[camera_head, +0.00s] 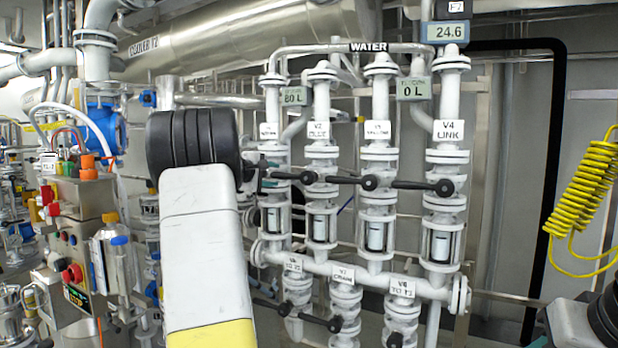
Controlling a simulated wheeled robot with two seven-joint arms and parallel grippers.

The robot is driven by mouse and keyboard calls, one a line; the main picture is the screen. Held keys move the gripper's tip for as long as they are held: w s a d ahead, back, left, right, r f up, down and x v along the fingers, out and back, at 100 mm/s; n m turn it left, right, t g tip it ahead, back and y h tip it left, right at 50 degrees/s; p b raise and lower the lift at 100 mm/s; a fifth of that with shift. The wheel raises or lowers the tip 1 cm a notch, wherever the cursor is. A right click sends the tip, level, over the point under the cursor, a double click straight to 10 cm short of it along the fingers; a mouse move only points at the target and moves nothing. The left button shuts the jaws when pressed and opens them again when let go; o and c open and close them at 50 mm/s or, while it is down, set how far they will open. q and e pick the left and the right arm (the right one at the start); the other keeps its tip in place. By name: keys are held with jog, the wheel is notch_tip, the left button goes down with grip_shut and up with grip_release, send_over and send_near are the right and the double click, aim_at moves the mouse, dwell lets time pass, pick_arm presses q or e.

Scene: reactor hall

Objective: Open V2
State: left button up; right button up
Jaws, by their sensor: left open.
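Valve V2 (321,155) is on the second white vertical pipe from the left, under its V2 label plate (318,130). Black levers with round knobs lie nearly level across the pipe row; one knob (308,177) is just left of the V2 pipe and another (370,182) is to its right. I cannot tell for sure which lever belongs to V2. My left gripper (256,170) is open, mostly hidden behind my white and black arm link, close to the left end of the lever row. I cannot tell whether it touches anything. My right gripper is out of view.
V4 (447,131) stands at the right of the row. Lower valves (343,276) hang under the white cross pipe. A control box with buttons (75,230) is at the left. A coiled yellow hose (582,190) hangs at the right. My right arm shows at the lower right.

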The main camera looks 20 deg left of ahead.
aim_at(280, 176)
pick_arm(q)
jog(key=x, duration=0.6)
jog(key=shift+d, duration=0.1)
grip_shut()
jog(key=shift+f, duration=0.1)
dwell(1.1)
